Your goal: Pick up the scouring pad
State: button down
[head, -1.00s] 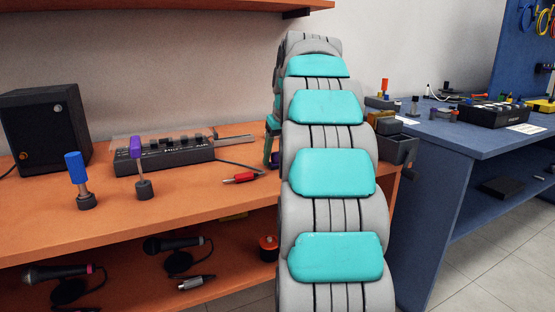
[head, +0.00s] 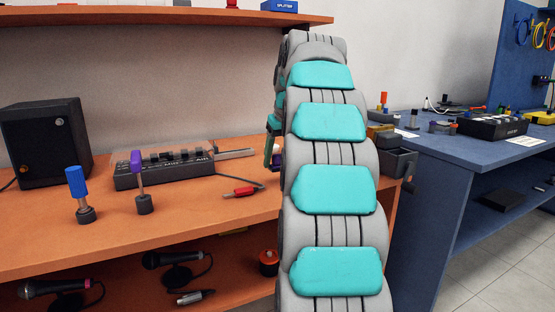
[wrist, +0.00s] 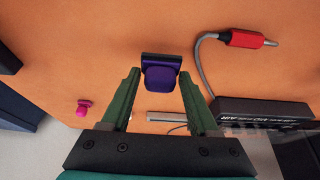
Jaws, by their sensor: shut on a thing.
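The scouring pad (wrist: 161,77) looks like a small purple block with a dark back edge. In the wrist view it sits between the tips of my green fingers. My gripper (wrist: 160,80) is shut on it, with one finger at each side. In the head view my gripper (head: 270,152) shows only in part, at the left edge of my arm, over the right end of the orange bench (head: 215,215). My arm hides most of it there. I cannot tell the exact gap between pad and bench.
A red plug (head: 241,192) on a cable and a black mixer-like device (head: 170,172) lie left of my gripper. A blue-topped post (head: 77,182), a purple-topped post (head: 137,162) and a black speaker (head: 45,140) stand further left. A shelf (head: 130,18) hangs above.

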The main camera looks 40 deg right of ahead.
jog(key=s+a, duration=0.3)
jog(key=s, duration=0.4)
jog(key=s+a+r, duration=0.1)
jog(key=s+a, duration=0.2)
jog(key=s, duration=0.3)
jog(key=shift+s+r, duration=0.15)
jog(key=shift+s, duration=0.25)
jog(key=shift+s+a, duration=0.1)
